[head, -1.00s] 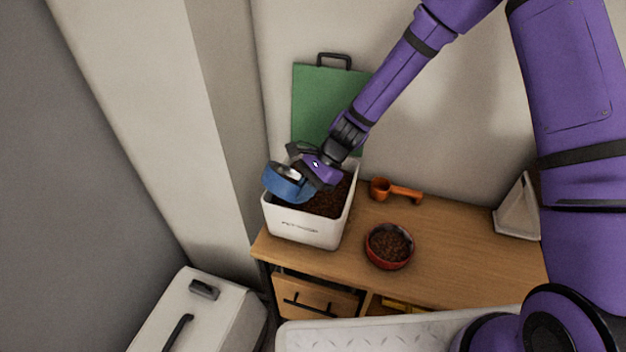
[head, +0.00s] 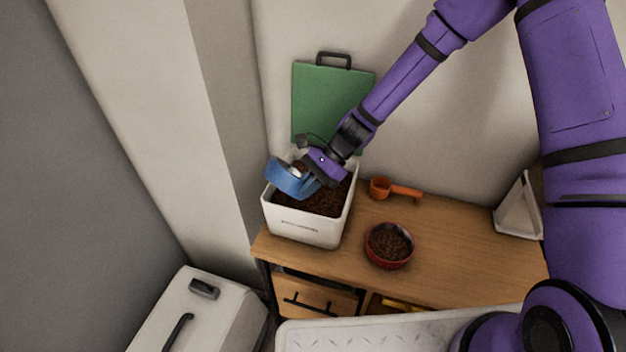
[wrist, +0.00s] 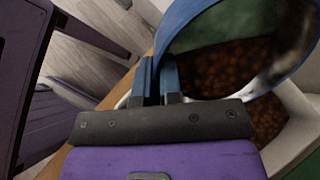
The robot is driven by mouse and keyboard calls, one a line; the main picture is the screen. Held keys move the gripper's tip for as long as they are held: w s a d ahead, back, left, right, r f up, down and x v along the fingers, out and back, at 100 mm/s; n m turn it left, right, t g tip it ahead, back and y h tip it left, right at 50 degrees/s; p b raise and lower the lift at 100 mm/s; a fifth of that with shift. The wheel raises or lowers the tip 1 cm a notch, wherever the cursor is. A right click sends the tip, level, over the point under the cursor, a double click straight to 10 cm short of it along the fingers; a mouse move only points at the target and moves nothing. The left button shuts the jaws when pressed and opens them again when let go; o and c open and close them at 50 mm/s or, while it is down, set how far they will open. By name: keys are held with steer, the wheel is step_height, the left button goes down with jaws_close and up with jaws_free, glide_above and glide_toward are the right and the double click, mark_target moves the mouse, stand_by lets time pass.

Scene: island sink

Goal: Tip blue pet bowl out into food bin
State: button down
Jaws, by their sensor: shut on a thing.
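The blue pet bowl (head: 289,180) is held tilted over the white food bin (head: 305,231) in the head view. My gripper (head: 310,183) is shut on the bowl's rim at its right side. The bin stands at the left end of the wooden counter and holds brown kibble (head: 325,202). In the wrist view, the fingers (wrist: 158,82) pinch the edge of the blue bowl (wrist: 185,22), with dark brown kibble (wrist: 235,75) beyond.
A red bowl of kibble (head: 388,245) and an orange scoop (head: 396,189) are on the counter (head: 455,245). The green bin lid (head: 330,98) leans on the wall behind. A white lidded container (head: 205,310) stands at the lower left. A white wedge-shaped object (head: 519,210) stands at right.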

steer(key=shift+w+d+r+g+y+p, duration=0.2)
steer(key=shift+d+r+g+y+p, duration=0.1)
steer(key=shift+g+y, duration=0.2)
steer(key=shift+w+d+r+g+y+p, duration=0.15)
steer(key=shift+w+d+g+y+p, duration=0.15)
steer(key=shift+y, duration=0.35)
steer(key=shift+w+d+r+g+y+p, duration=0.15)
steer(key=shift+d+r+g+y+p, duration=0.15)
steer(key=shift+g+y, duration=0.25)
stand_by(1.2)
steer(key=shift+w+d+r+g+y+p, duration=0.15)
steer(key=shift+w+d+g+y+p, duration=0.25)
steer(key=shift+w+d+y, duration=0.35)
stand_by(0.7)
steer(key=shift+w+d+r+g+y+p, duration=0.15)
steer(key=shift+d+g+y+p, duration=0.25)
steer(key=shift+y, duration=0.35)
stand_by(0.6)
steer(key=shift+w+d+r+m+g+y+p, duration=0.15)
steer(key=shift+w+d+r+g+y, duration=0.1)
steer(key=shift+r+y, duration=0.15)
steer(key=shift+w+d+r+m+g+y+p, duration=0.1)
steer(key=shift+r+m+g+y+p, duration=0.1)
steer(key=shift+r+y, duration=0.15)
stand_by(0.6)
